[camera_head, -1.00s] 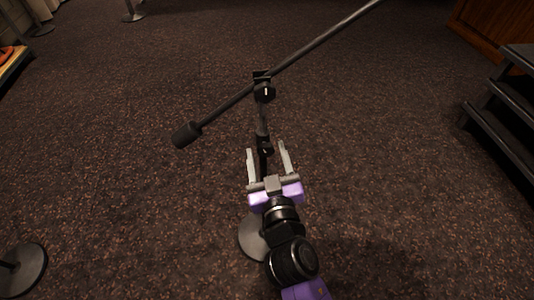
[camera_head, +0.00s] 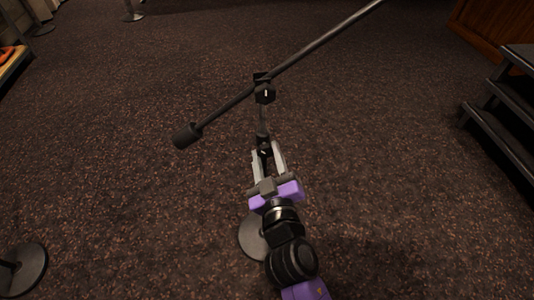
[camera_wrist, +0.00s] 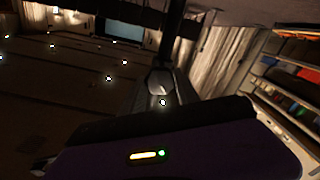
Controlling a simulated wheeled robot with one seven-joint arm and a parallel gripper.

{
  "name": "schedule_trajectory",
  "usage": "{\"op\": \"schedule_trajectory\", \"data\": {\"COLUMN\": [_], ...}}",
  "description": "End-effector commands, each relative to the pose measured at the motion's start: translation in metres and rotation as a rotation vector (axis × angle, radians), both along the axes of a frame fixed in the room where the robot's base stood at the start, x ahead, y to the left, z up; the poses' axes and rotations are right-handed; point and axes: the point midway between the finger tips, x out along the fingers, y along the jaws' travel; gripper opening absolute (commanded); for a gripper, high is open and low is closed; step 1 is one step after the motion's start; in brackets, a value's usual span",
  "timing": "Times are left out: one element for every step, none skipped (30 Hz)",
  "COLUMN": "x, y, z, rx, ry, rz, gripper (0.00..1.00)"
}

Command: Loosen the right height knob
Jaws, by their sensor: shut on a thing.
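A black microphone stand with a long slanted boom (camera_head: 320,42) rises in front of me in the head view. Its boom clamp (camera_head: 264,92) sits at the top of the pole, and a round base (camera_head: 253,237) rests on the carpet, partly hidden by my arm. The height knob (camera_head: 264,151) is a small dark part lower on the pole. My gripper (camera_head: 267,151) is shut on it, one pale finger on each side. In the wrist view a grey faceted knob (camera_wrist: 160,82) shows before the dark pole, close to the gripper.
A cylindrical counterweight (camera_head: 186,135) ends the boom at left. Another round stand base (camera_head: 22,270) is at lower left. Dark steps (camera_head: 505,110) and a wooden cabinet (camera_head: 490,38) stand at right. The carpet around the stand is clear.

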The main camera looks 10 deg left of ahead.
Motion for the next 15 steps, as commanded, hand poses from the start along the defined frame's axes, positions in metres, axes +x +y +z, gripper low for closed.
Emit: {"op": "schedule_trajectory", "data": {"x": [-0.0001,-0.0001,-0.0001,0.0000,-0.0001,-0.0001,-0.0001,-0.0002,-0.0003,-0.0003,-0.0002,-0.0003,-0.0002,-0.0003,-0.0004], "y": [0.0000,0.0000,-0.0001,-0.0002,-0.0001,0.0000,0.0001,0.0002,0.0002,0.0003,0.0002,0.0003,0.0004,0.0005,0.0006], "z": [0.0010,0.0010,0.0009,0.0008,0.0007,0.0007,0.0007,0.0008,0.0008,0.0008,0.0010,0.0011,0.0011,0.0011,0.0010], "rx": [-0.040,-0.068,-0.105,-0.133,-0.161,-0.198,-0.225,-0.252,-0.289,-0.317,-0.344,-0.381,-0.407,-0.434,-0.468], "ry": [-0.012,-0.020,-0.029,-0.037,-0.045,-0.056,-0.063,-0.071,-0.082,-0.090,-0.098,-0.109,-0.116,-0.124,-0.134], "rz": [0.000,0.000,0.000,0.000,0.000,0.000,0.000,0.000,0.000,0.000,0.000,0.001,0.001,0.001,0.001], "gripper": [0.00,0.00,0.00,0.00,0.00,0.00,0.00,0.00,0.00,0.00,0.00,0.00,0.00,0.00,0.00]}}
